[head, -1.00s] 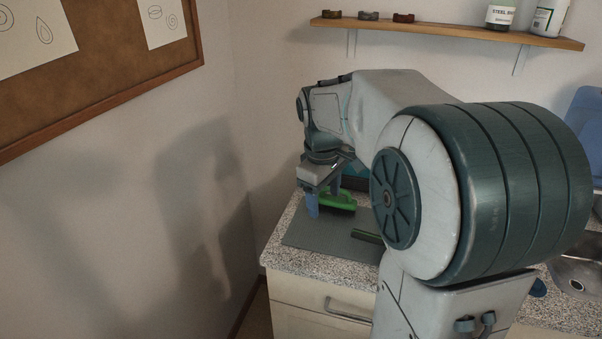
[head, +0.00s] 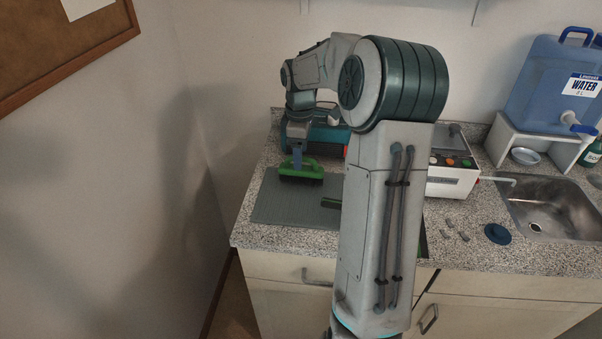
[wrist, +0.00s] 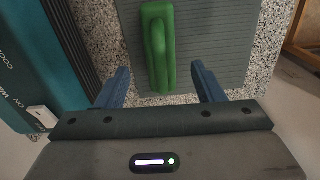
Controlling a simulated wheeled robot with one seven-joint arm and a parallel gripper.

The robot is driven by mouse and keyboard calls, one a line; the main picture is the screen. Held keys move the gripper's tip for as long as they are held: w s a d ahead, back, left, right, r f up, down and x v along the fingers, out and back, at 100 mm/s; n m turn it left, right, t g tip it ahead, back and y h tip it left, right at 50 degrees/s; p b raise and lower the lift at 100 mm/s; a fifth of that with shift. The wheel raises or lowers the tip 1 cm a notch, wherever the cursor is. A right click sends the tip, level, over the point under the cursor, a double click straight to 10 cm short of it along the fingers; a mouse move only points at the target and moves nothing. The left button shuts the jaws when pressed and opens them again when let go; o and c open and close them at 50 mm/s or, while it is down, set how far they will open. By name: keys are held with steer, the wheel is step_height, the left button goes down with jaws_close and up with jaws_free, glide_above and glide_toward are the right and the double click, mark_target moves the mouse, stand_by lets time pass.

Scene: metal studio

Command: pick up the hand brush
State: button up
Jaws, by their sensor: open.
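The green hand brush (head: 301,169) lies on the grey mat (head: 290,207) on the counter, with dark bristles low along its front side. In the wrist view the brush (wrist: 158,45) shows its green handle upright in the picture, its near end between the fingers. My gripper (head: 297,160) is right at the brush in the head view. In the wrist view my gripper (wrist: 161,86) is open, with one blue finger on each side of the brush's near end and a gap to each. Whether a finger touches the brush cannot be told.
A teal and dark machine (wrist: 38,65) stands close to the left finger.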

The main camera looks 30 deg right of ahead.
steer(key=shift+s+d+f+p, duration=0.1)
steer(key=shift+f+p, duration=0.25)
steer(key=shift+f, duration=2.55)
steer(key=c, duration=1.1)
